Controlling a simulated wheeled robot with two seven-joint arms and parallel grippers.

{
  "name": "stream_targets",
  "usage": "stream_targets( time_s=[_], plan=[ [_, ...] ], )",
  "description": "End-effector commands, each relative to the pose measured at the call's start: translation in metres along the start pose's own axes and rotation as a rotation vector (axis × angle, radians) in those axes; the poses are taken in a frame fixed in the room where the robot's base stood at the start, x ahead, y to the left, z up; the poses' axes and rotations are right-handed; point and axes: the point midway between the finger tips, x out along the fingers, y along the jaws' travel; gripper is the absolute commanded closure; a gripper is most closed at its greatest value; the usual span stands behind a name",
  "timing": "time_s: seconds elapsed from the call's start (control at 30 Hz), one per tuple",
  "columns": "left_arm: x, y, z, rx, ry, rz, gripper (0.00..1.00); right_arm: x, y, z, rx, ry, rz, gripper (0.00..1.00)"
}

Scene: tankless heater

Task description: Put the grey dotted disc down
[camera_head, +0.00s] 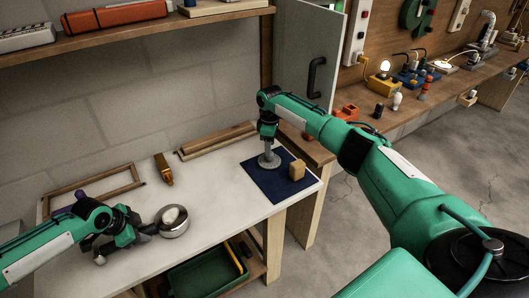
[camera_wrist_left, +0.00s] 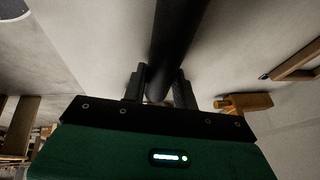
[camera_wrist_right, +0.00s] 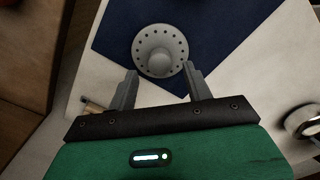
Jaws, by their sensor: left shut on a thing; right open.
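The grey dotted disc (camera_head: 269,161) lies on a navy mat (camera_head: 262,182) at the right of the white table. In the right wrist view the disc (camera_wrist_right: 150,40) shows its ring of dark holes and a round central knob. My right gripper (camera_head: 268,146) points down just above it; its fingers (camera_wrist_right: 160,85) are open, apart on either side below the knob in that view. My left gripper (camera_head: 140,232) is shut on the dark handle (camera_wrist_left: 174,35) of a round metal pan (camera_head: 174,229) over the table's left part.
A wooden frame (camera_head: 95,190), an ochre tool (camera_head: 163,169) and wooden strips (camera_head: 215,143) lie along the back. A shelf (camera_head: 130,41) hangs above. The table's middle is clear.

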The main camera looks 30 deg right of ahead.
Motion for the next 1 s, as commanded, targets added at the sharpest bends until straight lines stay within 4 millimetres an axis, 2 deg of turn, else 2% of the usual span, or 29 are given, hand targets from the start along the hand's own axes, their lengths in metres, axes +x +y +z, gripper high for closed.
stream_targets(
  time_s=[0.03,0.2,0.4,0.87,0.9,1.0],
  plan=[
    [0.001,0.001,0.000,0.000,-0.001,0.002,1.00,-0.013,0.001,-0.001,-0.002,0.003,0.003,0.49],
    [0.001,0.001,0.000,0.000,-0.001,0.002,1.00,-0.048,0.000,-0.001,-0.001,0.002,0.002,0.49],
    [0.001,0.001,0.000,0.000,-0.001,0.003,1.00,-0.072,0.000,-0.001,0.000,0.002,0.001,0.49],
    [0.001,0.001,0.000,0.000,-0.001,0.003,1.00,-0.078,0.000,0.000,0.000,0.000,0.000,0.49],
    [0.001,0.001,0.000,0.000,-0.001,0.003,0.66,-0.078,0.000,0.000,0.000,0.000,0.000,0.49],
    [0.001,0.001,0.000,0.000,-0.001,0.002,0.46,-0.078,0.000,0.000,0.000,0.000,0.000,0.49]
  ],
)
